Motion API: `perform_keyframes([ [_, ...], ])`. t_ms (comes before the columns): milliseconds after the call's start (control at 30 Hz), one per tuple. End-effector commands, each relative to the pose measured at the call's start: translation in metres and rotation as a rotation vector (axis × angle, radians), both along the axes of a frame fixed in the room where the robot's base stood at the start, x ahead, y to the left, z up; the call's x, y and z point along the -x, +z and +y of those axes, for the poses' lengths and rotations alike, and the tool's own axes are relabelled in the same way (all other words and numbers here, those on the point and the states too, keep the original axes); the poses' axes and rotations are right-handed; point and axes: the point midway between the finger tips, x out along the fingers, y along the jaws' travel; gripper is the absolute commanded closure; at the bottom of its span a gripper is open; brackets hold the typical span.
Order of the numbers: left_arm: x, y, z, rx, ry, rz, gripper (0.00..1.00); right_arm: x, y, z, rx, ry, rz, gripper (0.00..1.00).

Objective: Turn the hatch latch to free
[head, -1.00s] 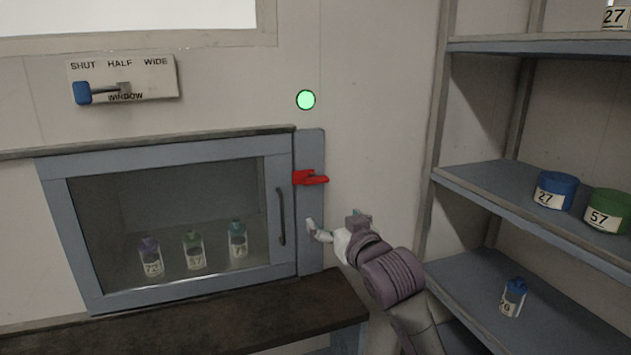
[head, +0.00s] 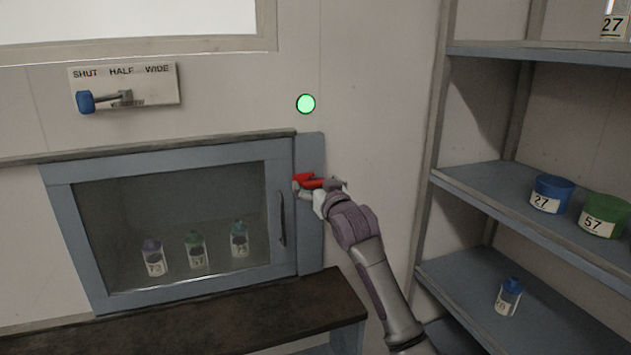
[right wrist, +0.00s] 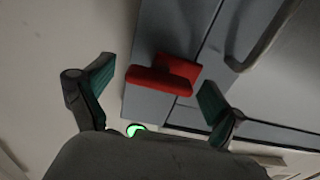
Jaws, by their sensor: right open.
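The red hatch latch (head: 308,180) sits on the grey frame strip at the right of the hatch (head: 170,166). In the right wrist view the latch (right wrist: 163,78) lies ahead, between the two fingers of my right gripper (right wrist: 150,88), which is open. I cannot tell from these views whether a finger touches it. The hatch door is closed, with several labelled bottles visible behind its pane. My left gripper is not in view.
A green round light (head: 306,104) glows above the latch. A window lever (head: 86,102) is at upper left, at SHUT. A dark ledge (head: 220,318) runs below the hatch. Shelves (head: 500,185) at right hold a blue tub (head: 552,194), a green tub (head: 604,214) and a bottle (head: 509,297).

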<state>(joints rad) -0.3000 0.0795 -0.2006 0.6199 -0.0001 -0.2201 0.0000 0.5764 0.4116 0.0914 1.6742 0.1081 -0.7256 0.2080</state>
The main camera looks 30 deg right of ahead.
Motion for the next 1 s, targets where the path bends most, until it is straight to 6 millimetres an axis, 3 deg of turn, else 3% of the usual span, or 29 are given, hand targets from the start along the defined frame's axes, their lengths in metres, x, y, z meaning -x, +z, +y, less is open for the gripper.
perform_keyframes([
  [367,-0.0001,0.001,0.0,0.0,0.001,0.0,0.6,-0.0047,-0.0006,-0.0007,0.0,0.001,0.0,0.08],
  [700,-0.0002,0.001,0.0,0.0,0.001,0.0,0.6,-0.0045,-0.0007,-0.0008,0.0,0.0,0.0,0.65],
  [1000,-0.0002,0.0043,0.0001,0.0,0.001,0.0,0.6,-0.0045,0.0,-0.0008,0.032,0.0,0.009,0.67],
])
